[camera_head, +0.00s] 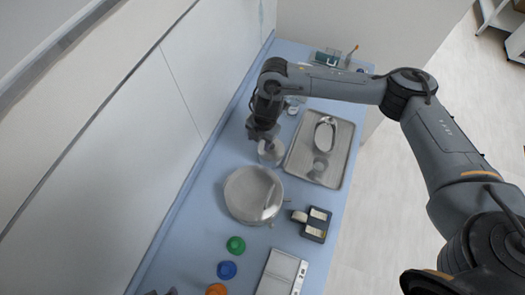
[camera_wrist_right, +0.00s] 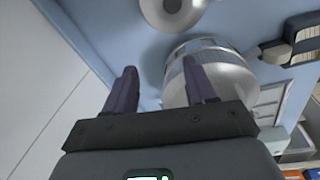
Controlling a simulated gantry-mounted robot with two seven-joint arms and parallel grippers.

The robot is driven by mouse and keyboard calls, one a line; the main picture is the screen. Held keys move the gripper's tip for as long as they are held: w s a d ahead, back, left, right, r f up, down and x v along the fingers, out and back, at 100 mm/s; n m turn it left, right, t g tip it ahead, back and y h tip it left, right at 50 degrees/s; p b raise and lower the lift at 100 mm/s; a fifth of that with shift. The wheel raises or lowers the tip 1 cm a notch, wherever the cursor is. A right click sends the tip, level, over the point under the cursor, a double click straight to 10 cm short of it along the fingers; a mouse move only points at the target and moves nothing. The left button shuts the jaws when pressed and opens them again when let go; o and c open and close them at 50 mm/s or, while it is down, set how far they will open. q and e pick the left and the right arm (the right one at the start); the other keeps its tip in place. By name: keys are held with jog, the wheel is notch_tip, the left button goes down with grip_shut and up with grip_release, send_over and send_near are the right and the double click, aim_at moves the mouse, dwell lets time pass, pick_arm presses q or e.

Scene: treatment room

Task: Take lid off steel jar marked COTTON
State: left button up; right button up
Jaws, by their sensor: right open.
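A small round steel jar (camera_head: 270,152) stands on the blue counter just below my right gripper (camera_head: 263,131) in the head view. No lettering can be read on it. My right gripper also shows in the right wrist view (camera_wrist_right: 162,80), its two fingers apart with nothing between them. A steel cylinder (camera_wrist_right: 225,82) stands beyond the right-hand finger there, partly hidden by it. A round steel top (camera_wrist_right: 172,8) is cut by the upper edge. I cannot match these surely to the head view. A dark sliver at the head view's bottom edge may be my left gripper.
A wide round steel drum (camera_head: 240,190) stands close to the jar. A steel tray (camera_head: 343,150) at the right holds a kidney dish (camera_head: 325,133). A black device (camera_head: 314,226), a white box (camera_head: 280,272) and coloured round pieces (camera_head: 236,245) lie nearer. The wall borders the left.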

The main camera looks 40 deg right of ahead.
jog(key=r+m+g+h, duration=0.1)
send_over(271, 148)
jog(key=w+d, duration=0.1)
jog(key=f, duration=0.1)
jog(key=f+b, duration=0.2)
jog(key=shift+d+f, duration=0.25)
jog(key=shift+f, duration=0.1)
jog(key=shift+w+f, duration=0.1)
jog(key=shift+f, duration=0.3)
jog(key=f, duration=0.4)
jog(key=shift+s+a, duration=0.3)
jog(key=shift+a, duration=0.05)
jog(key=shift+f, duration=0.6)
pick_arm(q)
jog(key=shift+w+a+f, duration=0.1)
jog(key=shift+a+f, duration=0.15)
jog(key=shift+f, duration=0.25)
jog(key=shift+w+a+f, duration=0.1)
jog(key=shift+a+f, duration=0.1)
jog(key=shift+f, duration=0.25)
pick_arm(e)
jog(key=shift+c, duration=0.3)
grip_shut()
